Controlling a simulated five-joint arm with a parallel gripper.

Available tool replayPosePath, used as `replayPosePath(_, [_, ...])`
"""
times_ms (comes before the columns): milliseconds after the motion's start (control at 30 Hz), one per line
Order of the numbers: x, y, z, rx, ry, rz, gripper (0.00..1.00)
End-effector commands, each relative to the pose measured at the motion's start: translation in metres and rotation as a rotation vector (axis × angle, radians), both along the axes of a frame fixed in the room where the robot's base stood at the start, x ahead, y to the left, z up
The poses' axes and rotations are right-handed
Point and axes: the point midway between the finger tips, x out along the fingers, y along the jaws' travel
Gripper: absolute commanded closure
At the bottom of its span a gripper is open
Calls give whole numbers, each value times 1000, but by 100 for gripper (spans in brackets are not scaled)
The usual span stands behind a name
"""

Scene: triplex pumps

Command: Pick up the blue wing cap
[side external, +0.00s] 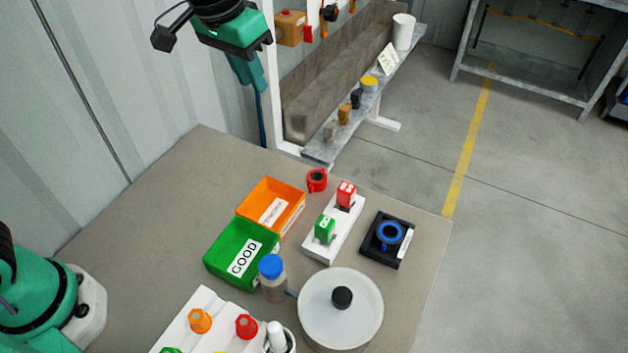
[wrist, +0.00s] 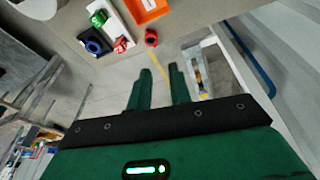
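A round blue ring-shaped part with a small tab, which looks like the blue wing cap (side external: 390,234), sits on a black square holder (side external: 375,254) at the table's right side. It also shows small near the top left of the wrist view (wrist: 94,46). A bottle with a plain blue lid (side external: 271,266) stands beside the green bin. My gripper (side external: 252,82) is high above the table's far left edge in the side view, well away from the blue part. In the wrist view its two green fingers (wrist: 160,76) are apart with nothing between them.
A red ring part (side external: 317,180) lies behind a white block (side external: 318,249) carrying red and green switches. An orange bin (side external: 298,216), a green GOOD bin (side external: 214,262) and a round white container (side external: 365,325) crowd the table. A shelf rack (side external: 330,148) stands behind.

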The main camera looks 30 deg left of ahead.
Motion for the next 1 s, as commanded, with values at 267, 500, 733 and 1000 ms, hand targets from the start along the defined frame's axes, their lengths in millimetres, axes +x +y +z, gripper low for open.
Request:
replayPosePath(267, [28,-71,-29,19,63,-53,80])
replayPosePath(500, [40,-132,-63,41,112,-97,80])
replayPosePath(733, [39,-192,-104,69,156,-135,80])
replayPosePath(1000, [26,-252,-155,103,196,-178,80])
